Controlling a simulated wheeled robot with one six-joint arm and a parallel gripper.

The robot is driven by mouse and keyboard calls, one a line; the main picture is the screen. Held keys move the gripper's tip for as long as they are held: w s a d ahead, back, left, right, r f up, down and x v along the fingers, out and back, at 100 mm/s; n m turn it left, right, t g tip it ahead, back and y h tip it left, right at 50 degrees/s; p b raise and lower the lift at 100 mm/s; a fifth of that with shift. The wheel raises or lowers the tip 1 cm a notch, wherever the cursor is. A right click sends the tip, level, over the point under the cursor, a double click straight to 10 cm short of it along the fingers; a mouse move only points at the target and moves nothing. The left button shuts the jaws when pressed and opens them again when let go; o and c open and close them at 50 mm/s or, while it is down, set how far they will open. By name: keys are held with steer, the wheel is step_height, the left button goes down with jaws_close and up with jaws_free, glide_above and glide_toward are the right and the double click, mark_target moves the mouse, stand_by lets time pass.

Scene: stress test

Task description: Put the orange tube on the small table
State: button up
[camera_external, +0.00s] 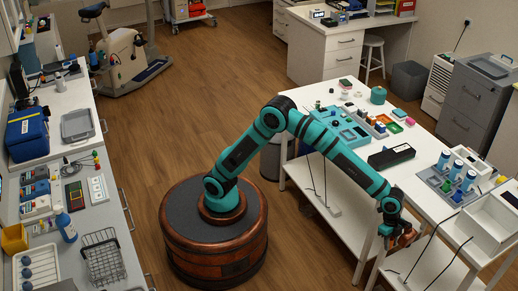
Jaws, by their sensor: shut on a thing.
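My gripper (401,238) is at the end of my teal arm, low at the front right edge of the white tables. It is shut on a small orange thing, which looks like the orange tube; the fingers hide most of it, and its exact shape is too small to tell. It is held in front of the worktop's edge, above a lower white shelf (408,262). Which surface is the small table, I cannot tell from this view.
Open white bins (492,222) stand close to the right of my gripper. Dark cables hang beside it. The wooden floor at left is clear.

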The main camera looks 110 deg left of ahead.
steer(key=s+a+f+n, duration=0.2)
steer(key=s+a+f, duration=0.1)
steer(key=f, duration=0.7)
steer(key=s+a+f+n+y, duration=0.1)
steer(key=s+a+f+n, duration=0.2)
steer(key=a+f, duration=0.3)
steer(key=s+a+f+n+t+y, duration=0.1)
steer(key=s+a+f+n, duration=0.2)
steer(key=f, duration=1.1)
steer(key=shift+s+a+f, duration=0.2)
steer(key=shift+a, duration=1)
steer(key=shift+d+r, duration=0.1)
